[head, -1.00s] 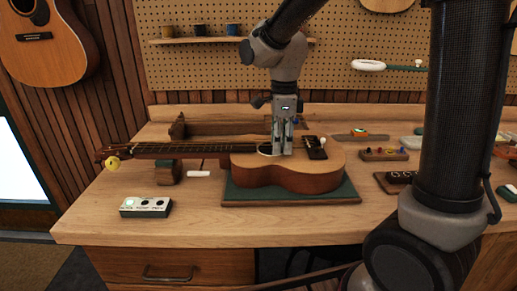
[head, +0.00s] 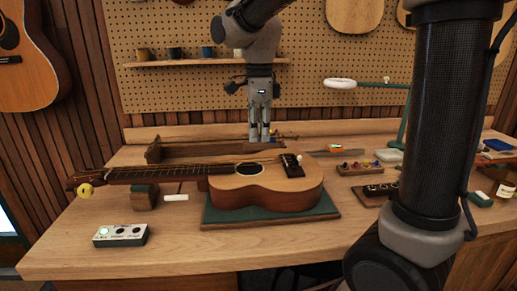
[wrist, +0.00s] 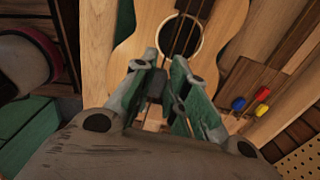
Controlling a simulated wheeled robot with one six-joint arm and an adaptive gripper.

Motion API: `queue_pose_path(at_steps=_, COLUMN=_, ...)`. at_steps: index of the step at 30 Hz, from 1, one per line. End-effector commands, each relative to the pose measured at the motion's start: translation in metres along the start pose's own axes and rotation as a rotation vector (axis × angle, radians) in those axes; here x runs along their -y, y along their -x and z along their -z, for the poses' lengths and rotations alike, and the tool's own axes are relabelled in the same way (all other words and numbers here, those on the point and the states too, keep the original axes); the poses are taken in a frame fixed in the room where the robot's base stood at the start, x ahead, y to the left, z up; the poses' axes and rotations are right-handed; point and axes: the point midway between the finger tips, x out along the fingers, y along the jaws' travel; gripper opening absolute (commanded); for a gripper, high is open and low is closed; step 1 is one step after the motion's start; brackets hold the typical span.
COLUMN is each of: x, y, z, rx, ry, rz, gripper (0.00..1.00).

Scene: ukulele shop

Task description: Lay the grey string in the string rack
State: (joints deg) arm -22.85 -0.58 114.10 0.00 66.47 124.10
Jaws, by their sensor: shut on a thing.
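My gripper (head: 260,138) is at the back of the bench, behind the ukulele body and near the right end of the wooden string rack (head: 153,152). It points down, and its fingers are close together on the grey string, which is too thin to make out clearly. In the wrist view my gripper (wrist: 158,75) shows its two green-padded fingers over the bridge end of the ukulele (wrist: 220,28). In the head view the ukulele (head: 285,190) lies flat, neck to the left. Whether the string touches the rack cannot be told.
The ukulele rests on a green-topped board (head: 225,216) and a neck block (head: 145,197). A switch box (head: 120,235) stands at front left. A holder with coloured pegs (head: 355,169) and a dark tray (head: 375,191) lie to the right. A shelf with cups (head: 205,62) hangs behind.

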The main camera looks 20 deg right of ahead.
Motion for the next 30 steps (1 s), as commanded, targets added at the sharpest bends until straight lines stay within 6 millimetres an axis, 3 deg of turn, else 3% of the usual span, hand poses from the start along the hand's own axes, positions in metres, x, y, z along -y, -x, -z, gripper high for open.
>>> queue_pose_path(at_steps=6, x=0.000, y=0.025, z=0.000, rx=0.001, ry=0.000, rz=0.001, gripper=0.04)
queue_pose_path(at_steps=18, x=0.000, y=0.051, z=0.000, rx=0.001, ry=0.000, rz=0.001, gripper=0.04)
queue_pose_path(at_steps=30, x=0.000, y=0.063, z=0.000, rx=0.000, ry=0.000, rz=0.000, gripper=0.04)
